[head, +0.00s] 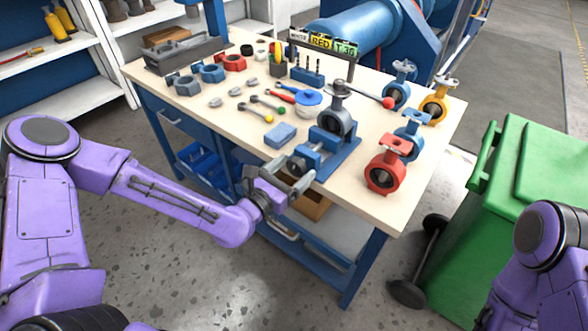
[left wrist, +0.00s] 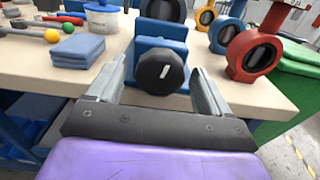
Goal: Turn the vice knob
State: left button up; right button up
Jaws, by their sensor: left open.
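The vice knob is a black, many-sided knob with a pale mark (left wrist: 160,73) on the front of a blue vice (left wrist: 158,44). In the head view the vice (head: 345,157) stands at the table's front edge and holds a grey valve (head: 337,118). My left gripper (head: 300,178) is open in front of the vice, its fingers pointing at the knob. In the left wrist view the two fingers of the left gripper (left wrist: 160,85) stand to either side of the knob, with gaps. Of my right arm only purple links show; its gripper is out of view.
Red (head: 385,169), blue (head: 411,127) and yellow (head: 435,106) valves stand right of the vice. A folded blue cloth (head: 280,135) lies left of it. Several tools and clamps cover the wooden table (head: 220,118). A green bin (head: 515,185) stands to the right.

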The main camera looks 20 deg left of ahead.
pick_arm(q)
jog(key=p+v, duration=0.2)
jog(key=v, duration=0.8)
